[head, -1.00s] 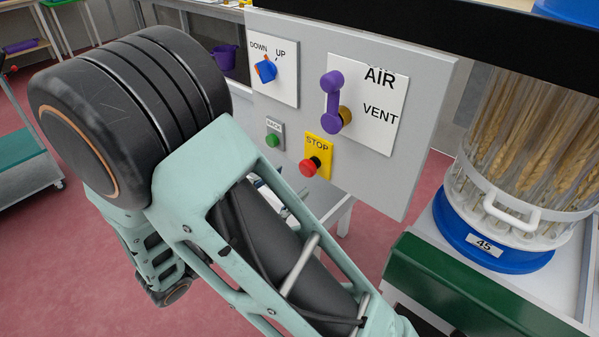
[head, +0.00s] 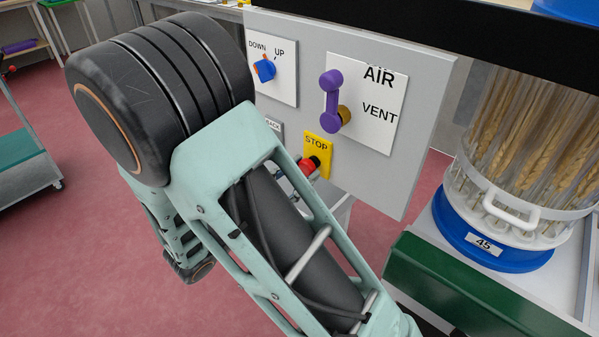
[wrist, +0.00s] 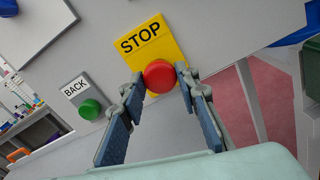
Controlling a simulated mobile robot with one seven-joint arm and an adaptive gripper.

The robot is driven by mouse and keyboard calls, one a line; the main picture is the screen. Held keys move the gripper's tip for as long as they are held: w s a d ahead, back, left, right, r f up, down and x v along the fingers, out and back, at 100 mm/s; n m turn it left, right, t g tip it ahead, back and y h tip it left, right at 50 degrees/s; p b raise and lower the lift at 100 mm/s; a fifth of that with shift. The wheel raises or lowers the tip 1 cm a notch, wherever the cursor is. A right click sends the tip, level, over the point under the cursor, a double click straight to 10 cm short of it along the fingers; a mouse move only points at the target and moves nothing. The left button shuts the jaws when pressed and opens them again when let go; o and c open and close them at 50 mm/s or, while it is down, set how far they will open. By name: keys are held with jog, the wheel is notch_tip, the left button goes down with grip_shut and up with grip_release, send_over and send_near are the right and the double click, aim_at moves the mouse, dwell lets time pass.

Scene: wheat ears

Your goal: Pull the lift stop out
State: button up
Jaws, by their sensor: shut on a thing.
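The lift stop is a red mushroom button (wrist: 160,76) on a yellow plate marked STOP (wrist: 153,40). In the head view the red button (head: 307,166) shows low on the grey panel, partly covered by my arm. My gripper (wrist: 160,80) has one finger on each side of the red button and is shut on it. In the head view the fingers are mostly hidden behind my arm. I cannot tell whether the button is in or out.
A green BACK button (wrist: 90,109) sits left of the stop. A container of wheat ears (head: 520,150) stands at right.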

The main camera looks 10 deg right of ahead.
grip_shut()
jog(key=shift+a, duration=0.15)
jog(key=shift+p+v, duration=0.3)
jog(key=shift+v, duration=0.55)
jog(key=o, duration=1)
grip_release()
jog(key=shift+c, duration=0.2)
jog(key=v, duration=1.2)
